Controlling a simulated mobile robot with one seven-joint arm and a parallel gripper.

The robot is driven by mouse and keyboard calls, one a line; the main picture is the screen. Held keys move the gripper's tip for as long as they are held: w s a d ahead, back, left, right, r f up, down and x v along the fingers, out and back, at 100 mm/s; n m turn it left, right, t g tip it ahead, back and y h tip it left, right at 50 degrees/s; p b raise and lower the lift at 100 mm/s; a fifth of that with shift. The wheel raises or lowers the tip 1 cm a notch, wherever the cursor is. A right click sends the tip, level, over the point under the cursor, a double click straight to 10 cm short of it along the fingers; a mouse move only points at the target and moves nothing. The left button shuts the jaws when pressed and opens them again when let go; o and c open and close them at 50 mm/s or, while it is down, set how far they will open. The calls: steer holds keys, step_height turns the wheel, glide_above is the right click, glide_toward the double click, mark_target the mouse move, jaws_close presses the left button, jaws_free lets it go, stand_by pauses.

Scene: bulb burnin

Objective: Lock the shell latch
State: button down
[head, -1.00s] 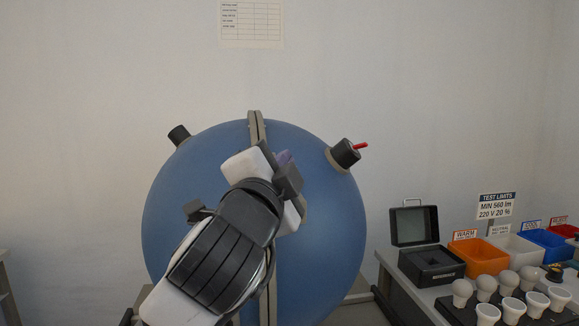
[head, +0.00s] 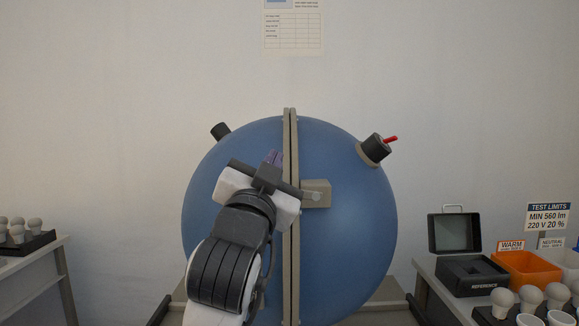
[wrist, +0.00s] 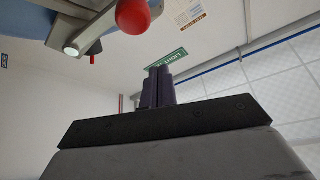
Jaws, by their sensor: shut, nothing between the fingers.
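The blue sphere shell (head: 350,235) stands ahead, its two halves meeting at an upright beige flange (head: 291,250). A beige latch block (head: 318,190) with a small grey pivot sits on the right half beside the flange. The rest of the latch is hidden behind my wrist. In the wrist view the fingers (wrist: 160,86) are together and empty. A red ball knob (wrist: 133,15) on a grey part is above and left of them, apart from them.
Dark ports sit on the sphere's upper left (head: 220,131) and upper right (head: 375,150), the right one with a red handle. A right bench holds an open reference case (head: 455,235), an orange bin (head: 525,270) and bulbs. A left table (head: 30,258) holds more bulbs.

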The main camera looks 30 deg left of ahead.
step_height(320, 180, down, 6)
steer(key=s+a+n+g+y+b, duration=0.1)
steer(key=a+n+g+y+b, duration=0.1)
steer(key=n+y, duration=0.3)
steer(key=shift+s+n+y, duration=0.25)
steer(key=shift+n+y, duration=0.05)
steer(key=shift+n, duration=2.1)
steer(key=shift+a, duration=0.1)
